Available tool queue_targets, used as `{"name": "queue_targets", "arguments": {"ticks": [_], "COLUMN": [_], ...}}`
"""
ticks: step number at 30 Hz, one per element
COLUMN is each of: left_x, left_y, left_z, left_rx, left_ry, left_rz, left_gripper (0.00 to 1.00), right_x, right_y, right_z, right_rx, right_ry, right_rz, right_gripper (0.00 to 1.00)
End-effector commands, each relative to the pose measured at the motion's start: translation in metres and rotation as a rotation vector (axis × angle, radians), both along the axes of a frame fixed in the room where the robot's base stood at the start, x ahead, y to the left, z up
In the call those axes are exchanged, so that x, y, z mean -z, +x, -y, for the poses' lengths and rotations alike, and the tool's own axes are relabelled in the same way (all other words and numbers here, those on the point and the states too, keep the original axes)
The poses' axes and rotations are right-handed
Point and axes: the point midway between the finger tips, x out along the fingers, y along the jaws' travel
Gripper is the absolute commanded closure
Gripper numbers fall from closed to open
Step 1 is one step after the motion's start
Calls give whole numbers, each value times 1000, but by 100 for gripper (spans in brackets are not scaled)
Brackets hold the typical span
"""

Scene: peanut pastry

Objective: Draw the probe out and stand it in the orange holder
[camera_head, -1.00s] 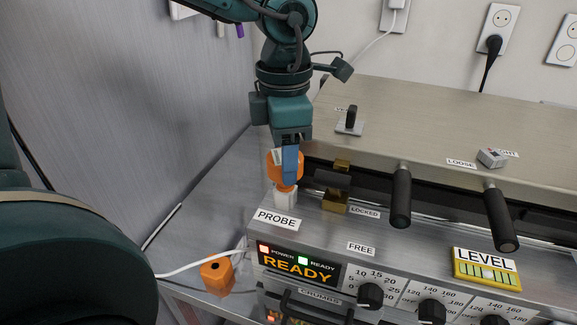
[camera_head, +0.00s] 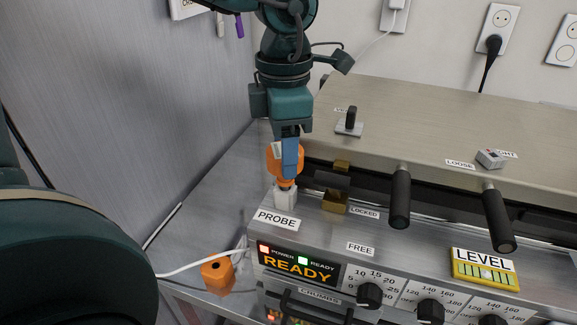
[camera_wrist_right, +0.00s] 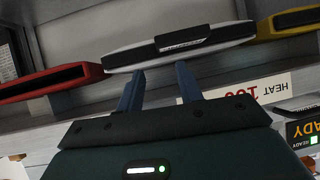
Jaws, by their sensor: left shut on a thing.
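My left gripper (camera_head: 288,165) is shut on the orange handle of the probe (camera_head: 275,155), just above the white socket (camera_head: 286,196) behind the PROBE label. The handle stands upright over the socket, with a narrow metal part showing between them. The lower end of the probe is hidden, so I cannot tell how deep it sits.
The machine's front has a READY display (camera_head: 297,268), dark knobs (camera_head: 369,295), two black handles (camera_head: 400,198) and a yellow level (camera_head: 486,273). A white cable (camera_head: 195,266) runs behind the holder. Red, white and yellow slotted pieces (camera_wrist_right: 180,47) lie beyond my right gripper.

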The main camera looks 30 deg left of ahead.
Motion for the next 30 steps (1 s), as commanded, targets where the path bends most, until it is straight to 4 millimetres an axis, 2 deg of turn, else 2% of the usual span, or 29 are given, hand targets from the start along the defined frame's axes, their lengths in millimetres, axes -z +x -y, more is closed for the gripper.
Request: {"name": "queue_targets", "arguments": {"ticks": [24, 30], "left_x": [-42, -43], "left_y": [0, 0], "left_z": [0, 0], "left_rx": [-1, 0], "left_ry": [-1, 0], "left_rz": [2, 1], "left_gripper": [82, 82], "right_x": [-23, -23], "right_y": [-1, -2], "right_z": [-1, -1], "right_rx": [8, 9], "right_ry": [8, 7], "right_rz": [-7, -9], "right_gripper": [64, 64]}}
